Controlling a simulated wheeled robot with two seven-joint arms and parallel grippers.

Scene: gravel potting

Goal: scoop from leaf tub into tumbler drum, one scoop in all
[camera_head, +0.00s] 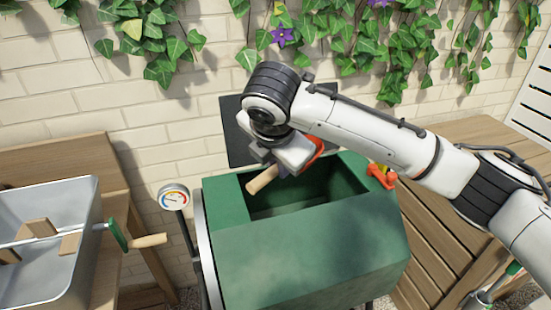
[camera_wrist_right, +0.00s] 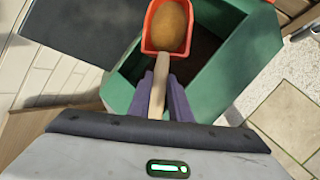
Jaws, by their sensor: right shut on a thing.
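My right gripper (camera_head: 276,160) is shut on the wooden handle of an orange scoop (camera_head: 314,154). It holds the scoop over the opening of the green tumbler drum (camera_head: 310,245). In the right wrist view, the scoop (camera_wrist_right: 148,45) faces away from the gripper (camera_wrist_right: 160,88), and a rounded orange-brown load (camera_wrist_right: 169,25) fills its bowl. The drum (camera_wrist_right: 215,80) lies beneath it, its inside dark. In the head view my arm hides part of the scoop. A grey metal tub (camera_head: 35,285) stands at left; I cannot tell whether it is the leaf tub. My left gripper is out of view.
A tool with a wooden handle (camera_head: 148,240) and green collar lies across the grey tub, near several wooden pieces. A dial gauge (camera_head: 173,197) stands left of the drum. A dark panel (camera_head: 237,130) rises behind the opening. A slatted wooden table (camera_head: 430,260) is at right.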

